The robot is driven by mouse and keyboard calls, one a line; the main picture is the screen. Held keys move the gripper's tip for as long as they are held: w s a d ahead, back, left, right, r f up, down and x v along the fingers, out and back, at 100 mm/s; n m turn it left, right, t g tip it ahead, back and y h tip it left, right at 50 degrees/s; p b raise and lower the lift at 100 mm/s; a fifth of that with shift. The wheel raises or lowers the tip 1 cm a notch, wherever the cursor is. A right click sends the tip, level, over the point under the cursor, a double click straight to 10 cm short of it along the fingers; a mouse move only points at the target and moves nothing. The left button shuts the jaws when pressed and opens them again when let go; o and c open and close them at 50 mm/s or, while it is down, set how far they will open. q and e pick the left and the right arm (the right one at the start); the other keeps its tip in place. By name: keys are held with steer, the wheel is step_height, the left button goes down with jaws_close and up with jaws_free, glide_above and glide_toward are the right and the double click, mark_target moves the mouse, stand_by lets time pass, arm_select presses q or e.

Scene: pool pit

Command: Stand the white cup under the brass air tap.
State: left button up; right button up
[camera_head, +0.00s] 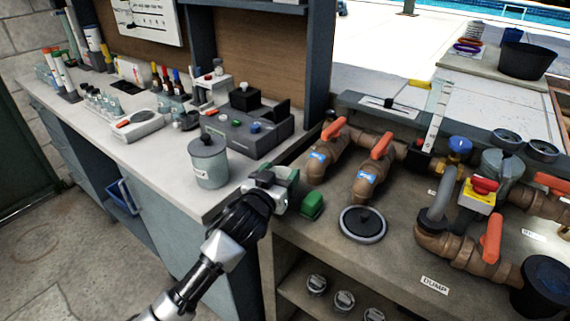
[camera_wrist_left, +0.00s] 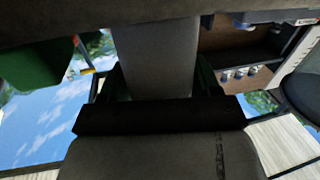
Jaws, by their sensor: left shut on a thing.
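My left gripper (camera_head: 278,188) is in the middle of the head view, over the gap between the grey counter and the pipe bench. It is shut on a pale grey thing (camera_wrist_left: 155,60), which shows between dark fingers in the left wrist view. Its shape is mostly hidden, so I cannot tell if it is the white cup. A green block-like part (camera_head: 312,206) shows just right of the gripper. I cannot make out the brass air tap with certainty. My right gripper is not in view.
A lidded grey canister (camera_head: 208,160) stands close left of the gripper. Behind it is a dark grey device (camera_head: 248,128) with coloured knobs. Brown pipes with orange handles (camera_head: 370,176) and a round black-and-grey lid (camera_head: 363,224) occupy the right bench. The counter's front edge is mostly clear.

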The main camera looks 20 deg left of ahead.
arm_select(q)
steer(key=shift+f, duration=0.3)
steer(key=shift+f, duration=0.2)
steer(key=o, duration=0.9)
steer(key=shift+f+b, duration=0.1)
steer(key=shift+b, duration=0.4)
steer(key=s+a+b, duration=0.1)
steer(key=s, duration=1)
